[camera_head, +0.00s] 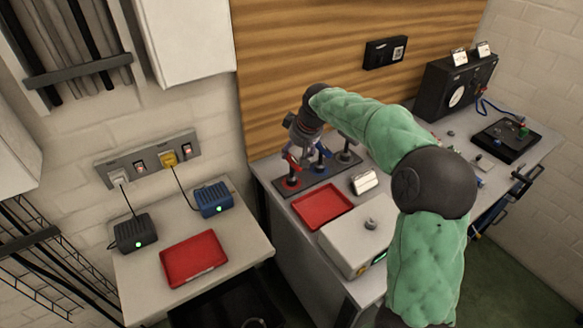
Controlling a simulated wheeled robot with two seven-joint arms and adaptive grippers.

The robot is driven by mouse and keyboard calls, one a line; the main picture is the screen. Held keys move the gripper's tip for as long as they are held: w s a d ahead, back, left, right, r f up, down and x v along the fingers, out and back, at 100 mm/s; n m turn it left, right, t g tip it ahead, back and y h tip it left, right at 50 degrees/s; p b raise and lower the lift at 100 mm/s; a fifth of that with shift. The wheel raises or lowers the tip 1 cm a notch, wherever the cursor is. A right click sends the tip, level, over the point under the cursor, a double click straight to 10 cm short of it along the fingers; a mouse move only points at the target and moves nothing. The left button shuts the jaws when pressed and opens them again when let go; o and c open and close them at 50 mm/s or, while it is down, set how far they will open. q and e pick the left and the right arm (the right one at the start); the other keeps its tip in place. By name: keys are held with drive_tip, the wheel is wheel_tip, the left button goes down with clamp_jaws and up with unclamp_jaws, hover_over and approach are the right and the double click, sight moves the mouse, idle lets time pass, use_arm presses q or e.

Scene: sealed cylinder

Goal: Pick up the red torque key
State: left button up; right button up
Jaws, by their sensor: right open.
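The red torque key (291,182) stands upright at the left end of a dark rack (312,184) on the right-hand bench. A blue key (320,163) and a dark grey key (346,155) stand beside it to the right. My right gripper (297,156) is open and points down over the red key, with its fingers at the key's upper part. The fingers partly cover the key, and I cannot tell whether they touch it. My left gripper is not in view.
A red tray (322,206) and a pale box (357,238) lie in front of the rack. A black gauge unit (455,88) stands at the back right. The left table holds another red tray (194,259), a black box (135,234) and a blue box (213,200).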

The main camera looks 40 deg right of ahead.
sight(294, 157)
drive_tip(key=b+x, duration=0.2)
drive_tip(key=x, duration=0.3)
drive_tip(key=shift+s+f, duration=0.15)
clamp_jaws()
